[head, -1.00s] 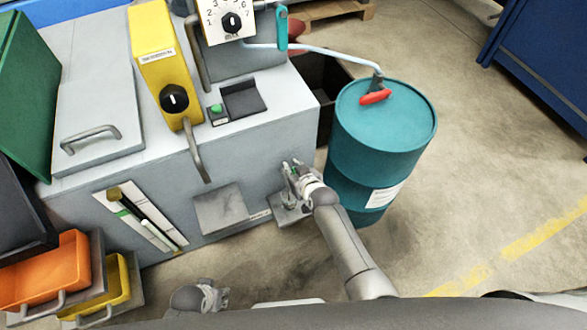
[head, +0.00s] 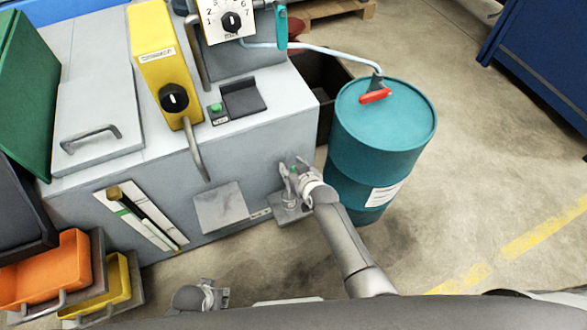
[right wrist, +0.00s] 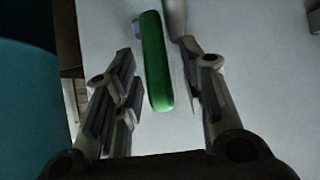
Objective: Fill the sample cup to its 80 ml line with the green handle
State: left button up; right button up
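The green handle (right wrist: 155,62) stands out between the fingers of my right gripper (right wrist: 160,95) in the right wrist view. The fingers are open, with a gap on each side of the handle. In the head view my right gripper (head: 294,178) is at the lower right front of the grey machine, and the handle is only a small green spot there. A small grey ledge (head: 285,215) is below it. I cannot make out the sample cup or its 80 ml line. My left gripper (head: 213,295) is low at the bottom edge, far from the handle; its fingers are unclear.
A teal drum (head: 385,140) stands close to the right of my right arm. The grey machine (head: 120,180) carries a yellow box with a lever (head: 160,60) and a dial panel (head: 230,20). Orange (head: 50,270) and yellow bins are at lower left. The floor at right is clear.

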jog(key=v, duration=1.2)
dwell(0.3)
